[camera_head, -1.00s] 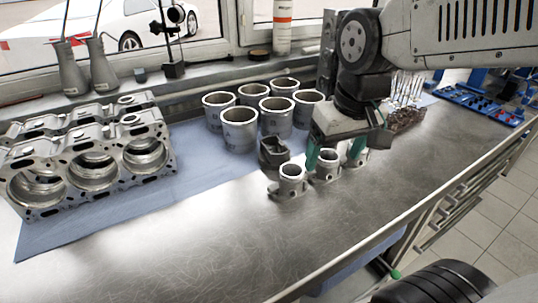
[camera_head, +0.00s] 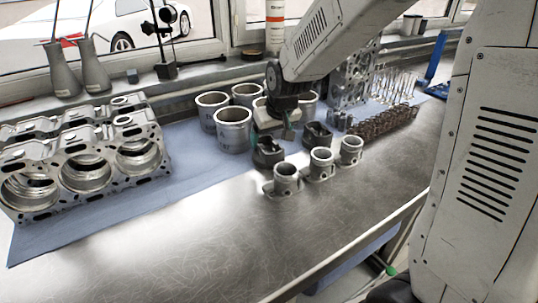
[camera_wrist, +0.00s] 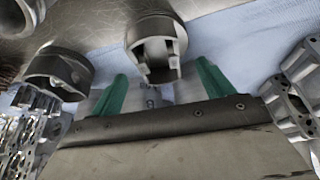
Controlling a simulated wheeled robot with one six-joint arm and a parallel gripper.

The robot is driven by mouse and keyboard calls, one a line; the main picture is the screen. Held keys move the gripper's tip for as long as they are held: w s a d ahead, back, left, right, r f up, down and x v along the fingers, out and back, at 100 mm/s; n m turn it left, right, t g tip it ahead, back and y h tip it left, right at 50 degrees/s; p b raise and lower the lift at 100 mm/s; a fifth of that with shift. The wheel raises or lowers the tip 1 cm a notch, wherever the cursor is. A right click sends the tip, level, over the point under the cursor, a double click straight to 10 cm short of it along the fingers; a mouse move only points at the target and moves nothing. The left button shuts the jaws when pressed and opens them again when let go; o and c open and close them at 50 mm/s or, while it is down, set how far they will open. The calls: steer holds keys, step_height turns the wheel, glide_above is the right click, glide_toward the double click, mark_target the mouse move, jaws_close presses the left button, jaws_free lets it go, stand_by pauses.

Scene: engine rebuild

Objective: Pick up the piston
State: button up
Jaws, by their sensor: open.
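A dark piston (camera_head: 268,153) stands on the bench beside the edge of the blue cloth. A second dark piston (camera_head: 317,135) stands to its right. In the wrist view one piston (camera_wrist: 155,38) lies just beyond and between the green fingertips, with its hollow side showing; the other piston (camera_wrist: 60,68) is to the left, outside the fingers. My gripper (camera_wrist: 160,86) is open, with nothing seen held between its fingers. In the head view my gripper (camera_head: 266,133) is low behind the nearer piston, and its fingers are mostly hidden.
Several grey cylinder liners (camera_head: 232,130) stand on the blue cloth (camera_head: 190,160) close to my gripper. Three flanged metal rings (camera_head: 286,180) stand in front of the pistons. An engine block (camera_head: 85,165) is at left. The front of the bench (camera_head: 190,235) is clear.

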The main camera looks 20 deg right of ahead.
mark_target(269, 144)
steer(key=x, duration=0.4)
steer(key=shift+w+f, duration=0.2)
steer(key=shift+f, duration=0.15)
steer(key=c, duration=1.4)
steer(key=shift+o, duration=0.2)
steer(key=shift+r, duration=0.15)
